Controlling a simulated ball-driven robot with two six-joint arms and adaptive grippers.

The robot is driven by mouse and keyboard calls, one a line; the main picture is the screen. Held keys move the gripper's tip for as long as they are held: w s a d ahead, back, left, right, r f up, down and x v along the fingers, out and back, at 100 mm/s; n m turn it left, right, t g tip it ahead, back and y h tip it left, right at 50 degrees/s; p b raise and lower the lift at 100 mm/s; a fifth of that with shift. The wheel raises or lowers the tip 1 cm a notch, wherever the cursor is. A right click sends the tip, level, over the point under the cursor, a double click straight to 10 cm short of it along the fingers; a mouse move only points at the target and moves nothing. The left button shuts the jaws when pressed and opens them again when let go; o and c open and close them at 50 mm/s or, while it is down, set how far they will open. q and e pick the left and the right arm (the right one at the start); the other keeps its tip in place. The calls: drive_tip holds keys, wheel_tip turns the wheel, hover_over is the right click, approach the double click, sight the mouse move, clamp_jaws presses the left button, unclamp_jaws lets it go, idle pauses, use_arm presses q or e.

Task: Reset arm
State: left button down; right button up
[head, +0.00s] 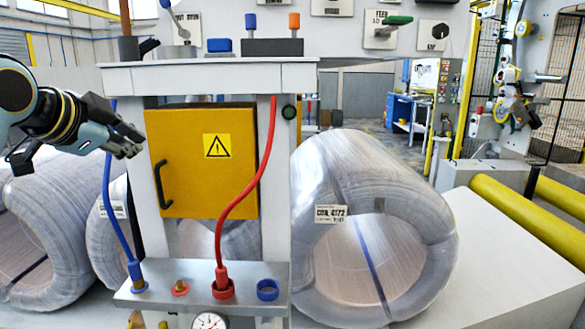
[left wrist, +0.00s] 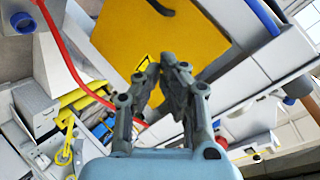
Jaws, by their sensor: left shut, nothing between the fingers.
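My left gripper (head: 133,143) comes in from the left in the head view. It is shut and empty, in front of the left edge of the yellow cabinet (head: 235,190) with its black handle and warning sign. In the left wrist view its fingertips (left wrist: 165,68) meet, with the yellow cabinet (left wrist: 205,32) beyond them. The blue hose (head: 107,190) hangs just left of and below the fingers in the head view. My right gripper is in neither view.
A red hose (head: 264,165) runs down to a red port on the grey lower shelf (head: 165,297). A wrapped coil (head: 430,205) lies to the right of the stand, and others (head: 75,215) lie to the left. Yellow rollers (head: 530,220) are at the far right. A panel with levers spans the top.

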use_arm(q)
drive_tip(key=s+f+n+g+y, duration=0.1)
drive_tip(key=s+f+n+g, duration=0.35)
drive_tip(key=s+f, duration=1.1)
drive_tip(key=s+f+n+g+y, duration=0.1)
drive_tip(key=s+f+n+g, duration=0.3)
drive_tip(key=s, duration=0.7)
drive_tip(key=s+f+n+y, duration=0.1)
drive_tip(key=s+f+n, duration=0.3)
drive_tip(key=s, duration=0.6)
wheel_tip(320, 180, down, 34)
drive_tip(key=s+a+g+b, duration=0.2)
drive_tip(key=a+b, duration=0.1)
drive_tip(key=b, duration=0.2)
drive_tip(key=s+f+b, duration=0.3)
drive_tip(key=s+f, duration=1.4)
drive_tip(key=f, duration=0.1)
drive_tip(key=shift+s+a+m+g+b, duration=0.3)
drive_tip(key=shift+s+m+g+b, duration=0.05)
drive_tip(key=shift+s+b, duration=0.05)
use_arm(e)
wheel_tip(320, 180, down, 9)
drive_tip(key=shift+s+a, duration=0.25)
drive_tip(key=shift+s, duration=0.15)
